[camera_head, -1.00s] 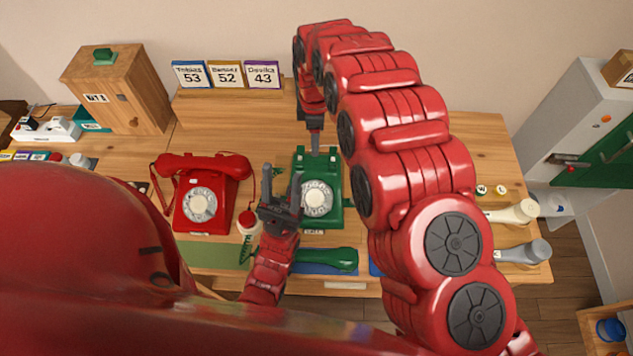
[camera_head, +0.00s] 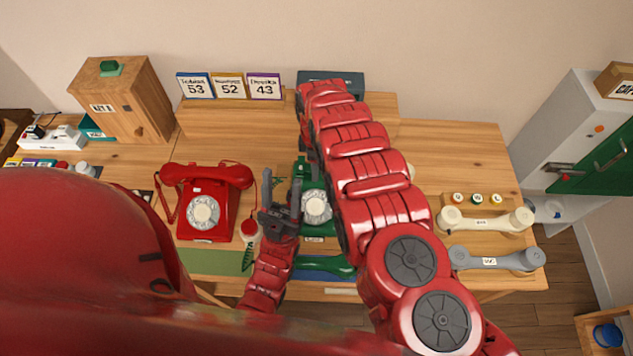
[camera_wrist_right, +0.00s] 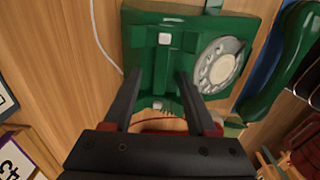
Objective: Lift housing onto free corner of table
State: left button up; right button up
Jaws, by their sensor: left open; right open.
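The green phone housing (camera_head: 315,228) with its white dial stands mid-table, partly hidden by my right arm. Its handset is off; the green handset (camera_head: 325,266) lies in front of it. In the right wrist view the housing (camera_wrist_right: 145,20) shows its cradle and dial (camera_wrist_right: 218,66). My right gripper (camera_wrist_right: 160,78) is open there, its fingers either side of the cradle part; contact cannot be told. My left gripper (camera_head: 281,188) is open and empty, pointing up just left of the housing. The table (camera_head: 460,150) has a bare back right corner.
A red phone (camera_head: 205,205) with its handset on stands left. A cream handset (camera_head: 485,222) and a grey handset (camera_head: 495,260) lie at the right front. Number cards (camera_head: 228,87) and a dark box (camera_head: 335,80) stand at the back. A wooden cabinet (camera_head: 120,100) stands back left.

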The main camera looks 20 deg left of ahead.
jog(key=shift+c, duration=0.3)
grip_shut()
dwell(1.1)
